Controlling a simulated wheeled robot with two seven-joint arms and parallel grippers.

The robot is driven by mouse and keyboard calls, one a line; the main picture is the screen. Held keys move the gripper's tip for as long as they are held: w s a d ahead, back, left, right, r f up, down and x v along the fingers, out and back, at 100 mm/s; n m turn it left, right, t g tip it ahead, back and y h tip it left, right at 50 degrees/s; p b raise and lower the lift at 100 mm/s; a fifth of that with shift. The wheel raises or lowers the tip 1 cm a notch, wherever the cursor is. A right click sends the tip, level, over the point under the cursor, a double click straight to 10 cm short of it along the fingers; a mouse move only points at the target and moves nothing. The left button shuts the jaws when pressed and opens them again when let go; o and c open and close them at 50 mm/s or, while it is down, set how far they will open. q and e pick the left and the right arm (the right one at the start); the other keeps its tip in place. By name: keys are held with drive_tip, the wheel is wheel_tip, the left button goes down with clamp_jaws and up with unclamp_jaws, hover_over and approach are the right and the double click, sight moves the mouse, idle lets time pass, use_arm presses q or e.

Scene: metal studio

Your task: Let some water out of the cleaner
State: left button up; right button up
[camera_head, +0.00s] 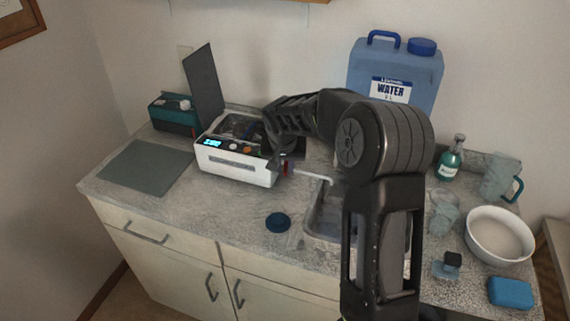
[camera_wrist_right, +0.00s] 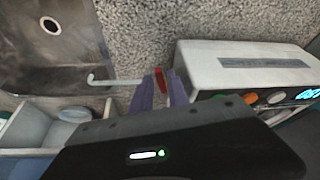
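The cleaner (camera_head: 235,162) is a white box with a lit display and knobs, its dark lid (camera_head: 203,84) raised. It also shows in the right wrist view (camera_wrist_right: 245,68). A red valve handle (camera_wrist_right: 160,80) sits by its side, with a white drain pipe (camera_wrist_right: 112,81) reaching over the sink (camera_head: 325,218). My right gripper (camera_wrist_right: 160,86) is at the handle, one finger on each side, with a narrow gap that the handle fills. In the head view my right arm hides part of the sink. My left gripper is out of view.
A blue water jug (camera_head: 425,72) stands at the back. A white bowl (camera_head: 498,236), green bottle (camera_head: 450,163), pitcher (camera_head: 499,177) and blue sponge (camera_head: 510,292) are at the right. A dark blue cap (camera_head: 278,222) lies before the cleaner. A grey mat (camera_head: 147,167) lies left.

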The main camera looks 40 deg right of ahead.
drive_tip(key=shift+f, duration=0.25)
clamp_jaws()
idle(0.3)
